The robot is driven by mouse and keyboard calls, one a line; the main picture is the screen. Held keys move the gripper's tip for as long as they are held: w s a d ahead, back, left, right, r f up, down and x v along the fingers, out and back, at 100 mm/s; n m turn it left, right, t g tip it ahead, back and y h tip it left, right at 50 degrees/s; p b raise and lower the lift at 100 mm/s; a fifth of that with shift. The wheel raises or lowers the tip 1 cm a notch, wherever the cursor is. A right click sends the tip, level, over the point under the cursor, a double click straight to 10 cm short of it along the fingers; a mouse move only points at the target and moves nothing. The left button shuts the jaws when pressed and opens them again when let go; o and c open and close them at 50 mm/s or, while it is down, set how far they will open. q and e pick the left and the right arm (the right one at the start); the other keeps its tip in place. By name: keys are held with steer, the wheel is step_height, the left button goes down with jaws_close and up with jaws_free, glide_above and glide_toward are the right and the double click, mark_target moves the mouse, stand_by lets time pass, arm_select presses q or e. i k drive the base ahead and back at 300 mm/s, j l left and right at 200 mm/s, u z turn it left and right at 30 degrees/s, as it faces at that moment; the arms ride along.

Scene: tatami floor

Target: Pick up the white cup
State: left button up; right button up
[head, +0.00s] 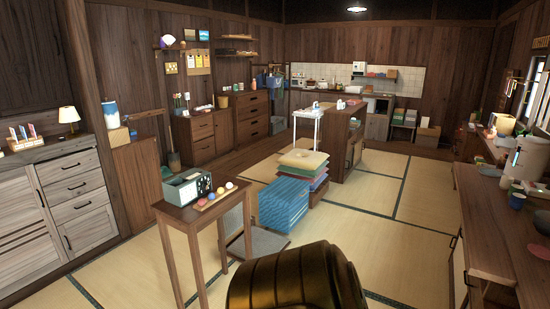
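I cannot make out the white cup for certain. Small white items (340,104) stand on the wooden island in the middle back, too small to tell apart. A white item (316,105) also stands on the narrow white stand beside the island. Neither of my grippers is in view. A dark, gold-tinted rounded part at the bottom centre hides some of the floor.
A small wooden table (205,212) with a grey-green box and coloured balls stands at front left. Stacked cushions (302,160) and blue crates (283,206) stand beyond it. A long counter (490,215) runs along the right. Tatami floor (405,240) is clear between.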

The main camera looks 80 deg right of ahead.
mark_target(506, 181)
steer(key=z, duration=4.35)
